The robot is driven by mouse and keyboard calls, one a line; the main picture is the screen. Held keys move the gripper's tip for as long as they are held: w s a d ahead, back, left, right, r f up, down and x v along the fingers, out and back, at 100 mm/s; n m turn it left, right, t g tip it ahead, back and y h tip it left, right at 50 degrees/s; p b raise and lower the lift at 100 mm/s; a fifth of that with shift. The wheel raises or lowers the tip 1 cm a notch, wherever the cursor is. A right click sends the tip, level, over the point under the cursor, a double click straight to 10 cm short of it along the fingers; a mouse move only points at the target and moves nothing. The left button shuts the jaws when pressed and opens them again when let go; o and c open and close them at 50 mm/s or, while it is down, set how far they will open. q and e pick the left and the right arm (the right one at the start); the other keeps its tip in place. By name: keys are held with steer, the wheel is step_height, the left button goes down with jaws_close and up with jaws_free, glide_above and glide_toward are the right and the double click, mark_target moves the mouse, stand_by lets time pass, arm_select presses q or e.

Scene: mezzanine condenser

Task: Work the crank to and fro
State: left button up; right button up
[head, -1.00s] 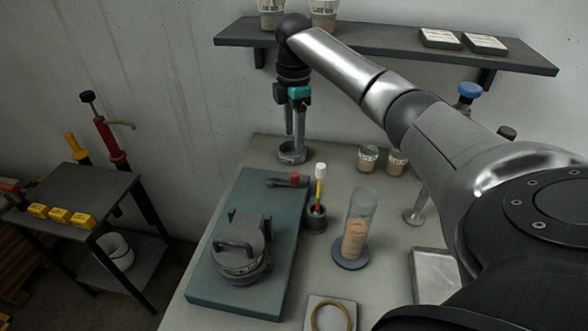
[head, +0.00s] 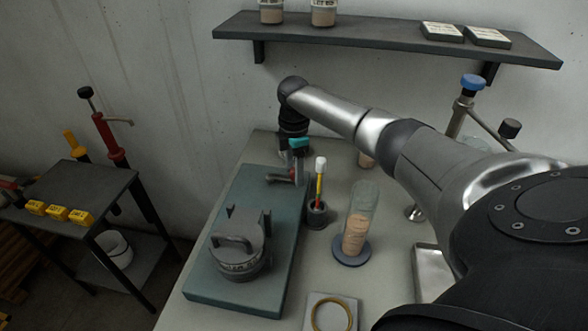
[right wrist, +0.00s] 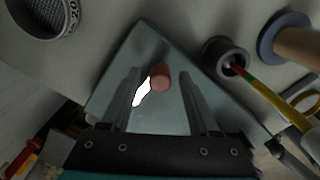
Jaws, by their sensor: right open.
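The crank (head: 284,179), a short grey arm with a red knob, sits at the far end of the teal plate (head: 203,284). My right gripper (head: 298,172) is right at it and hides part of it in the head view. In the right wrist view my right gripper (right wrist: 161,92) is open, with one finger on each side of the red knob (right wrist: 159,77). The knob appears between the fingers, without clear contact. A glossy white patch shows beside the knob. My left gripper is not in view.
A round lidded grey housing (head: 240,246) stands on the plate's near part. A dark cup (head: 316,215) with a brush stands close to the right of the crank. A glass cylinder (head: 358,220) stands farther right. A shelf (head: 380,42) hangs on the wall behind.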

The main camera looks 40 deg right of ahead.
steer(key=shift+c, duration=0.2)
jaws_close()
stand_by(1.1)
